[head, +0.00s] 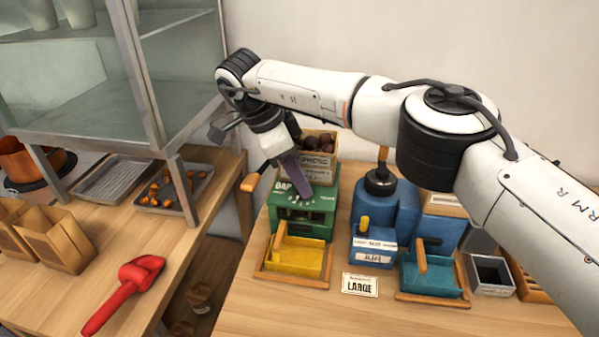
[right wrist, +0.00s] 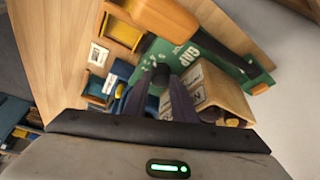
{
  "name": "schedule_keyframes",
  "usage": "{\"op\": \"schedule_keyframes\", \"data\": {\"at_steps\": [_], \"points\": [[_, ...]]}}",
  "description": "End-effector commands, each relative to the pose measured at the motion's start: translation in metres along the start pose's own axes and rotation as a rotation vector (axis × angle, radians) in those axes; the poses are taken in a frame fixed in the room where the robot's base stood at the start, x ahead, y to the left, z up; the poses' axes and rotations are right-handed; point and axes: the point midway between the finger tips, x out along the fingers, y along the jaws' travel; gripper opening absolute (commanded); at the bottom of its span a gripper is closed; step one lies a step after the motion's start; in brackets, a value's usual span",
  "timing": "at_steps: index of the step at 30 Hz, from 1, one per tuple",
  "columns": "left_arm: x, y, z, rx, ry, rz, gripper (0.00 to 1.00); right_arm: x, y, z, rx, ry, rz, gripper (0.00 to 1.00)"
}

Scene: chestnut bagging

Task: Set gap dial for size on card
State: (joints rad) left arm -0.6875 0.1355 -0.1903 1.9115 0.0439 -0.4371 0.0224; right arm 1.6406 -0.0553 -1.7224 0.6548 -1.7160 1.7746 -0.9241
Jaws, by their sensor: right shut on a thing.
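The green machine (head: 283,222) stands on the right table, with white "GAP" lettering and scale marks on its sloped top panel. My right gripper (head: 302,199) points down onto that panel. In the right wrist view, my right gripper's dark fingers (right wrist: 163,84) are closed around the dark dial knob (right wrist: 157,72) of the green panel (right wrist: 185,54). The fingers hide much of the knob, and I cannot read its setting. The size card (head: 360,285) lies on the table in front and reads "LARGE". My left gripper is out of view.
A crate of chestnuts (head: 318,165) stands behind the green machine. A yellow tray (head: 297,257) sits before it. A blue machine (head: 385,215) and teal tray (head: 433,276) stand to the right.

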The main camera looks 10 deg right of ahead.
Motion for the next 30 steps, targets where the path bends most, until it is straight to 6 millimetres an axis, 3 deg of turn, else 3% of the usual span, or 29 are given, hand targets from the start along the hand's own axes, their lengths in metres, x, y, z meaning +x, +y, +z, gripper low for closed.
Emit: {"op": "schedule_keyframes", "data": {"at_steps": [17, 18, 21, 30], "points": [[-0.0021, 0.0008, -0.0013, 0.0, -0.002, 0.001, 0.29, 0.0002, -0.0004, -0.0001, 0.031, 0.0, 0.013, 0.01], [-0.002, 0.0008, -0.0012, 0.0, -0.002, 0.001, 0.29, 0.0002, -0.0004, 0.0, 0.031, 0.0, 0.013, 0.27], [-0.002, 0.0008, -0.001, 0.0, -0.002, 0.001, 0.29, 0.0003, -0.0006, 0.0, 0.031, -0.001, 0.012, 0.42], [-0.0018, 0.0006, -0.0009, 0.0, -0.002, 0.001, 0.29, -0.0002, -0.0021, -0.0008, 0.032, 0.0, 0.006, 0.42]]}}
